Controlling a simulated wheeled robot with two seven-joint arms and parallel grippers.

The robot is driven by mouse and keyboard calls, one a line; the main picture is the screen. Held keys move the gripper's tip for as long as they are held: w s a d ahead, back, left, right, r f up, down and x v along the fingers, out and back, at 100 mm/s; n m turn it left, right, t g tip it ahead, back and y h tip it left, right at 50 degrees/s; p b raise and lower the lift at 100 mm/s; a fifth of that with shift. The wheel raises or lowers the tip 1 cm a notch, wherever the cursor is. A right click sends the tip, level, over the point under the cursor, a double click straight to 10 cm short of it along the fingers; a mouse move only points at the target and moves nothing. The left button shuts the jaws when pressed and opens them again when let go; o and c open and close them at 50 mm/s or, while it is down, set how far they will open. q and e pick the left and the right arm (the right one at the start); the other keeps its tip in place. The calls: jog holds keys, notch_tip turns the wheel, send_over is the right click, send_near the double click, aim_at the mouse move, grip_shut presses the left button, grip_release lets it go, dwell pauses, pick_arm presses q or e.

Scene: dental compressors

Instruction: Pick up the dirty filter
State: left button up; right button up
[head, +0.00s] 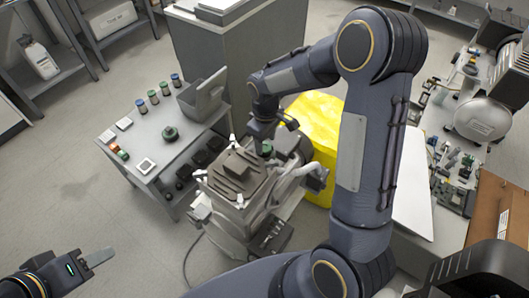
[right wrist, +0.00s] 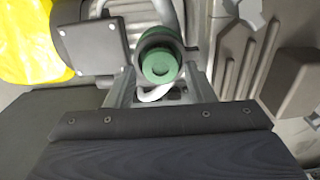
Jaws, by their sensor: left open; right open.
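A green-capped cylinder (head: 266,148), seemingly the dirty filter, stands on the grey compressor (head: 236,180) in the middle of the head view. In the right wrist view its round green top (right wrist: 159,64) faces the camera, between and just beyond the finger ends. My right gripper (head: 262,136) is open above it, with a finger on either side; I cannot tell whether they touch it. The right wrist view shows both fingers of this gripper (right wrist: 161,82). My left gripper (head: 98,257) is open and empty at the lower left, far from the compressor.
A grey side table (head: 150,140) holds another green round part (head: 170,132), several small coloured cylinders and an open box. A yellow bin (head: 318,118) stands behind the compressor. A workbench with parts is at the right. Open floor lies at left.

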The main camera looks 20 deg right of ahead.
notch_tip(320, 180, down, 2)
jog(key=shift+f, duration=0.1)
jog(key=c, duration=0.8)
jog(key=shift+o, duration=0.2)
